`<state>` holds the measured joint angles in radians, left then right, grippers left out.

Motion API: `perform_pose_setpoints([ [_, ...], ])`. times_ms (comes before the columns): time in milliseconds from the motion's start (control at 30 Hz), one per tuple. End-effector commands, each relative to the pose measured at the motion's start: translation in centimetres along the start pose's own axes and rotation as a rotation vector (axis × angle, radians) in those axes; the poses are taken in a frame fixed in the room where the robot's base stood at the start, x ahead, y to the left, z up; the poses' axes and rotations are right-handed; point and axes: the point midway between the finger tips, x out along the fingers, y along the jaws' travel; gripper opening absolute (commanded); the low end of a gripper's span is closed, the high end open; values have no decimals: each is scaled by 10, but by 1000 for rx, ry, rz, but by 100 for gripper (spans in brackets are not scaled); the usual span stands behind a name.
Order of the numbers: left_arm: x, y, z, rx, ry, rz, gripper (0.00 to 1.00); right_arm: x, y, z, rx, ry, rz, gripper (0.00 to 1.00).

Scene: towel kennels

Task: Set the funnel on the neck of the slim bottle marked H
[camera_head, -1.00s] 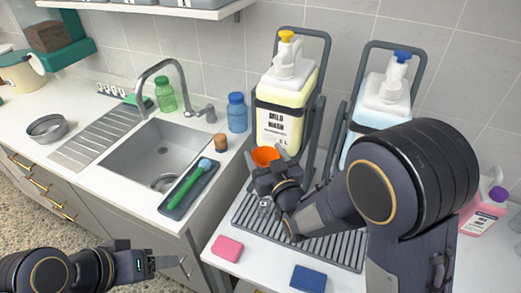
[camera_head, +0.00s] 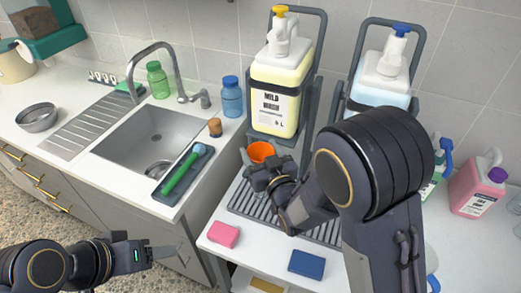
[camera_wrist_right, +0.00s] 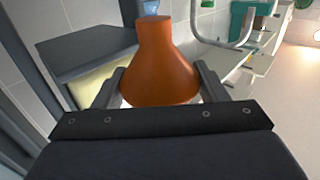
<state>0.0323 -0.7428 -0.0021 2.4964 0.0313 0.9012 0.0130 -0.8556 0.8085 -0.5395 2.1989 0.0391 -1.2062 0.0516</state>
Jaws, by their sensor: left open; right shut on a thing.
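The orange funnel (camera_head: 261,151) is held by my right gripper (camera_head: 258,170) above the back left of the ribbed drain tray. In the right wrist view the funnel (camera_wrist_right: 163,55) sits between the two fingers, wide end toward the gripper and narrow end away. My right gripper is shut on it. My left gripper (camera_head: 160,253) is open and empty at the lower left, in front of the counter, away from the funnel. No slim bottle with a readable H shows; my right arm hides part of the tray and counter.
A MILD WASH jug (camera_head: 278,95) stands in a grey frame behind the funnel, with a blue-capped jug (camera_head: 380,85) to its right. A pink sponge (camera_head: 223,235) and a blue sponge (camera_head: 306,264) lie before the ribbed tray (camera_head: 240,203). A blue bottle (camera_head: 231,100) stands by the sink.

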Motion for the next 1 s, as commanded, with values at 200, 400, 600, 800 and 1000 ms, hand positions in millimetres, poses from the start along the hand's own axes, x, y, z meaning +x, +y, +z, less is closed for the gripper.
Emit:
perform_pose_setpoints([
  [200, 0, 0, 0, 0, 0, 0, 60, 0, 0, 0, 0, 0, 0, 45],
  [400, 0, 0, 0, 0, 0, 0, 60, 0, 0, 0, 0, 0, 0, 45],
  [600, 3, -2, 2, 0, 0, 0, 60, 0, 0, 1, 1, 1, 1, 45],
  [800, 7, -3, 3, 0, 0, 0, 60, 0, 0, 3, 1, 0, 1, 45],
  [1000, 9, -4, 5, 0, 0, 0, 60, 0, 0, 4, 0, 0, 1, 45],
])
